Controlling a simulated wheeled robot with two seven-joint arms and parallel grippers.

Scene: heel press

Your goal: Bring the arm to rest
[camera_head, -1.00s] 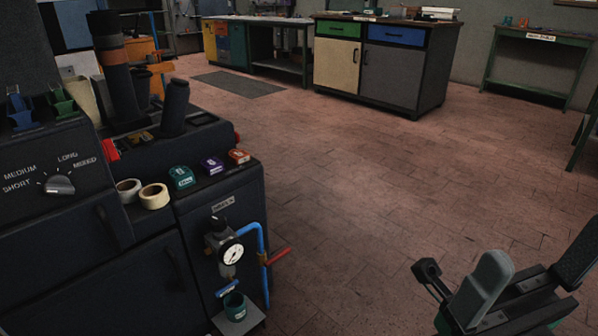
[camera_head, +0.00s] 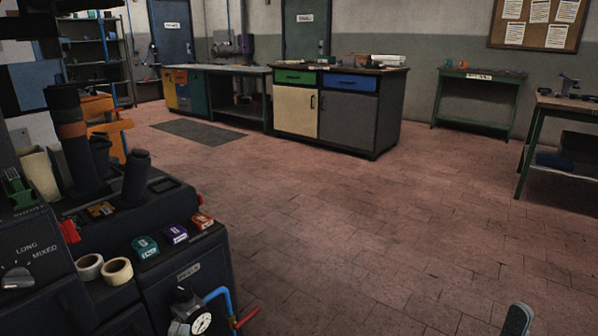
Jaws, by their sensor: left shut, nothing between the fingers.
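A grey rounded tip (camera_head: 518,320) shows at the bottom edge, right of the middle, with the rest cut off. It may be part of my left gripper, but too little shows to be sure. The left gripper is shut and holds nothing. My right gripper is not in view. No held object shows. The floor around the grey tip is bare.
A cabinet (camera_head: 362,118) and green table (camera_head: 480,75) stand far back. A workbench (camera_head: 575,105) is at right. The middle floor is clear.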

